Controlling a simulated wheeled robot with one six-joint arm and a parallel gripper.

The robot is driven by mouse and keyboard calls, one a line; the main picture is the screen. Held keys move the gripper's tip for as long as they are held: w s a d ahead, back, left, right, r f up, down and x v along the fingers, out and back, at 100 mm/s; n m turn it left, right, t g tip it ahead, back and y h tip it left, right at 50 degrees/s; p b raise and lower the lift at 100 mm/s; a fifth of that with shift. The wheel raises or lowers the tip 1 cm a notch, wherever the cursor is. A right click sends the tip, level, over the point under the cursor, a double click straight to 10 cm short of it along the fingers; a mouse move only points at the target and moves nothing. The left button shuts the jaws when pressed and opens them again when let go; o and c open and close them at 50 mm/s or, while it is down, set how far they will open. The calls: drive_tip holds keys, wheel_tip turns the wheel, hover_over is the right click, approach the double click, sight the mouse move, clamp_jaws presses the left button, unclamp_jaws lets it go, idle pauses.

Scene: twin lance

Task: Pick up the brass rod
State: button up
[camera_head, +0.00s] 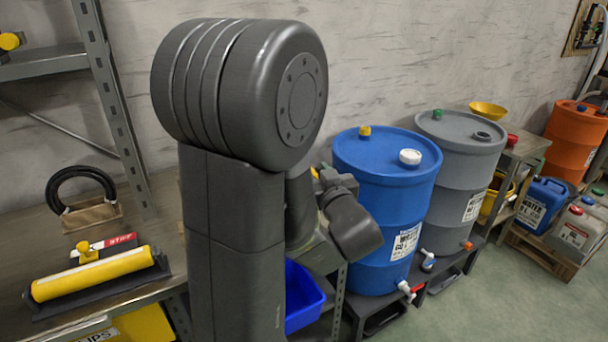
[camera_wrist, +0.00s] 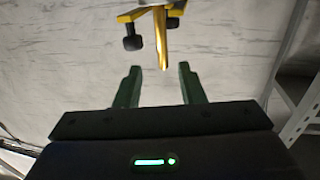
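In the wrist view a shiny golden rod (camera_wrist: 161,38), which looks like the brass rod, points at the gap between my fingertips. Its other end runs into a yellow bracket (camera_wrist: 148,13) with black knobs at the top edge of the picture, partly cut off. My gripper (camera_wrist: 160,67) is open, its two green fingers apart and nothing between them. The rod's near end appears just short of the fingertip line and slightly right of the middle; I cannot tell the exact depth. In the head view my arm hides the rod, and my fingers do not show clearly.
A blue drum (camera_head: 385,210) and a grey drum (camera_head: 460,165) stand right of my arm. A workbench (camera_head: 165,225) at left bears a yellow roller-like tool (camera_head: 92,273) and a black ring on a wooden block (camera_head: 93,214). A blue bin (camera_head: 303,297) sits low behind my arm.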

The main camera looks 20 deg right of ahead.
drive_tip(key=w, duration=0.8)
drive_tip(key=shift+w+d+p, duration=0.25)
drive_tip(key=shift+d+p, duration=0.1)
drive_tip(key=shift+p, duration=0.05)
clamp_jaws()
